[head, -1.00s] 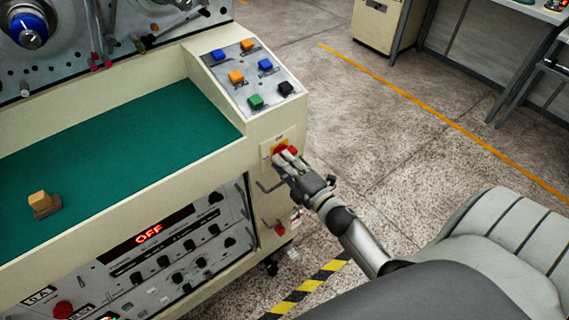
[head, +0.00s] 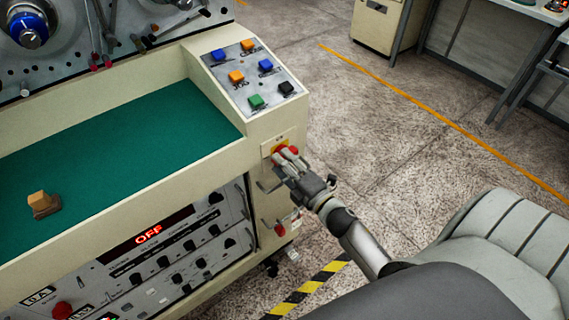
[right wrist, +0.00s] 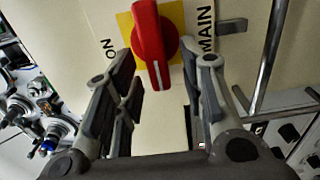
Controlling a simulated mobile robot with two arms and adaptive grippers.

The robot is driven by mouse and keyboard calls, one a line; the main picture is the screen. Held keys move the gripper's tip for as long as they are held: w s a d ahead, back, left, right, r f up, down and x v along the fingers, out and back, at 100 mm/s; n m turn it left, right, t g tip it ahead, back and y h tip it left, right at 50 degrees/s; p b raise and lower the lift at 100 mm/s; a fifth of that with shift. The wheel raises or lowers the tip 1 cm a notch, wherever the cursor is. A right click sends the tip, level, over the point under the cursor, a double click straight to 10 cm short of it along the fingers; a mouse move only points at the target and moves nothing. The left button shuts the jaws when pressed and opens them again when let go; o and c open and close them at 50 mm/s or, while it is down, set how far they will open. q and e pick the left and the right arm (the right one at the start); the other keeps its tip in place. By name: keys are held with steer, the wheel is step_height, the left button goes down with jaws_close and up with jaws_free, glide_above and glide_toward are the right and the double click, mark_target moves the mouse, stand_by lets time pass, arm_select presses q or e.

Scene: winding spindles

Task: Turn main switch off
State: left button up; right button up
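The main switch (right wrist: 151,45) is a red rotary knob on a yellow plate (right wrist: 178,15) marked "MAIN" and "ON" in the right wrist view. In the head view the red switch (head: 281,149) is on the machine's front corner, partly hidden by my right gripper (head: 283,163). In the right wrist view my right gripper (right wrist: 163,72) is open, with one finger on each side of the knob. I see gaps between the fingers and the knob. The display (head: 150,234) on the lower panel reads "OFF". My left gripper is not in view.
Metal handle bars (right wrist: 266,60) stand out beside the switch. A button panel (head: 250,75) with coloured buttons is above it. A green work surface (head: 120,145) holds a small wooden block (head: 40,201). Open floor (head: 400,140) lies to the right.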

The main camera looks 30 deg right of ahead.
steer(key=s, duration=1.2)
steer(key=shift+d, duration=0.45)
steer(key=shift+f, duration=0.1)
